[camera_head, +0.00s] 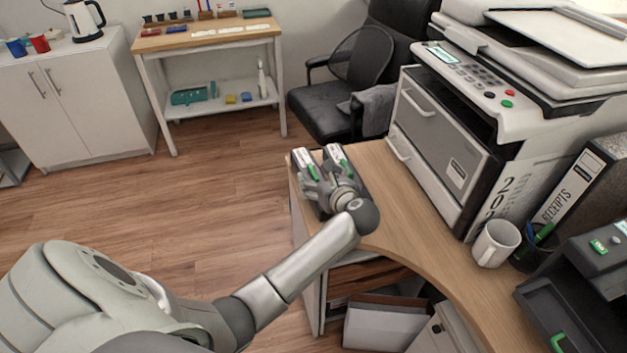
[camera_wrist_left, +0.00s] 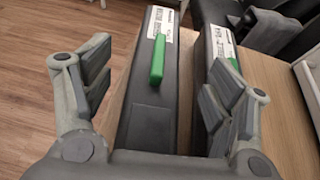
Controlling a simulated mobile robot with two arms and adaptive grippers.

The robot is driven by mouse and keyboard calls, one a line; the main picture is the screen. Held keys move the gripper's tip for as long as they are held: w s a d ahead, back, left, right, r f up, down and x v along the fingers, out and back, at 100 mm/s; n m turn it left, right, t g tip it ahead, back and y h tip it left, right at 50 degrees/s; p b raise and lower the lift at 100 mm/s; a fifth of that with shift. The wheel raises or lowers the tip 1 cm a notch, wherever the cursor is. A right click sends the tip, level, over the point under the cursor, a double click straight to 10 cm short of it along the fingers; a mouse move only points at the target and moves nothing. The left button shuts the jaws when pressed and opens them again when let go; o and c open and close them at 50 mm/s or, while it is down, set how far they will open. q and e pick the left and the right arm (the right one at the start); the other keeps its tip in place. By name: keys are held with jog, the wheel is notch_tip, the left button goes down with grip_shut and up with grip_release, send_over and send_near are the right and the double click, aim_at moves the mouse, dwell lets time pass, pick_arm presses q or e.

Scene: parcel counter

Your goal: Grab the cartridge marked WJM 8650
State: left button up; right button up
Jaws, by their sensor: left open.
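Two long dark cartridges with white labels and green tabs lie side by side at the desk's far left corner. The left cartridge (camera_head: 303,157) also shows in the left wrist view (camera_wrist_left: 150,115), as does the right cartridge (camera_head: 336,153) (camera_wrist_left: 210,20). The lettering on both labels is too small to read, so I cannot tell which is WJM 8650. My left gripper (camera_head: 326,172) is open over the cartridges and hides part of them. In the left wrist view its fingers (camera_wrist_left: 160,92) stand either side of the left cartridge, the right finger overlapping the right cartridge.
A big printer (camera_head: 445,140) stands on the desk (camera_head: 405,215) right of the cartridges. A white mug (camera_head: 495,243), a pen cup (camera_head: 530,252) and a receipts binder (camera_head: 575,185) are farther right. An office chair (camera_head: 345,80) stands behind the corner.

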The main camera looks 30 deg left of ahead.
aim_at(313, 169)
pick_arm(q)
jog(key=shift+x, duration=1.9)
jog(key=shift+c, duration=0.3)
jog(key=shift+r, duration=0.15)
jog(key=c, duration=1.4)
jog(key=shift+r, duration=0.1)
